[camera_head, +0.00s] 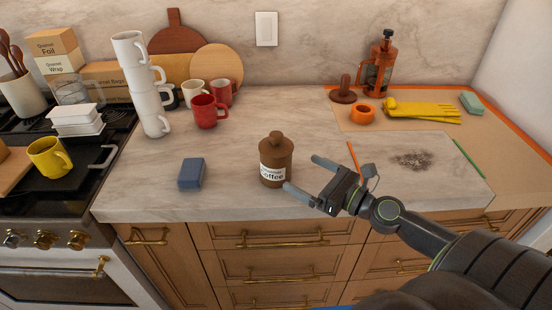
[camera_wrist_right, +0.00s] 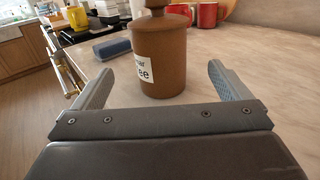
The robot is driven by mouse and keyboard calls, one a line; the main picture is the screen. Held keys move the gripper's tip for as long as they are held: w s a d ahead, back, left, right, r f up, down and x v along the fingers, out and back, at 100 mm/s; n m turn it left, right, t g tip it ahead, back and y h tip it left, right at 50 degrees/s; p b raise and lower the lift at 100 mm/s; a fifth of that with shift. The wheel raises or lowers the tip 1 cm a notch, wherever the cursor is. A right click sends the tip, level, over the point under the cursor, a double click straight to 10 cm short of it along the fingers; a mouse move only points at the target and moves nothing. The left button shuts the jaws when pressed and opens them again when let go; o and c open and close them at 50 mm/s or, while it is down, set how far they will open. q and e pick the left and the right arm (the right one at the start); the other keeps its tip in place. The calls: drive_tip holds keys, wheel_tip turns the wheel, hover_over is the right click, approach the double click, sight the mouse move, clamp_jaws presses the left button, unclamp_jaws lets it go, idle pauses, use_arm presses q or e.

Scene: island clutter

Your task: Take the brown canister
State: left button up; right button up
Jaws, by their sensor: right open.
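The brown canister (camera_head: 276,160) stands upright near the front of the marble counter, with a white label reading "Coffee" and a knobbed lid. My right gripper (camera_head: 303,178) is open and empty, just to the right of the canister, its fingers pointing toward it. In the right wrist view the canister (camera_wrist_right: 161,55) stands ahead, between the lines of the two open fingers (camera_wrist_right: 160,85) and beyond the palm. The top of its lid is cut off there. I cannot tell whether a finger touches it. My left gripper is not in view.
A blue block (camera_head: 191,174) lies left of the canister. Behind stand a red mug (camera_head: 207,111) and a tall stack of white mugs (camera_head: 146,90). An orange strip (camera_head: 353,158) and dark crumbs (camera_head: 413,160) lie to the right. The counter's front edge is close.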

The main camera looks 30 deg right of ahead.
sight(289, 165)
drive_tip(key=p+x, duration=0.3)
drive_tip(key=shift+w+r, duration=0.2)
drive_tip(key=shift+r, duration=0.05)
drive_tip(key=shift+w+a+f+p, duration=0.2)
drive_tip(key=shift+w+a+p, duration=0.1)
drive_tip(key=shift+w+p, duration=0.3)
drive_tip(key=shift+w+a+r, duration=0.1)
drive_tip(key=shift+w, duration=0.3)
drive_tip(key=shift+f+p+x, duration=0.1)
drive_tip(key=shift+p+x, duration=0.35)
drive_tip(key=shift+x, duration=0.7)
drive_tip(key=shift+f+p+x, duration=0.15)
drive_tip(key=shift+p+x, duration=0.25)
drive_tip(key=shift+x, duration=0.75)
drive_tip(key=c, duration=1.3)
drive_tip(key=shift+r, duration=0.15)
wheel_tip(289, 165, up, 10)
drive_tip(key=p, duration=0.7)
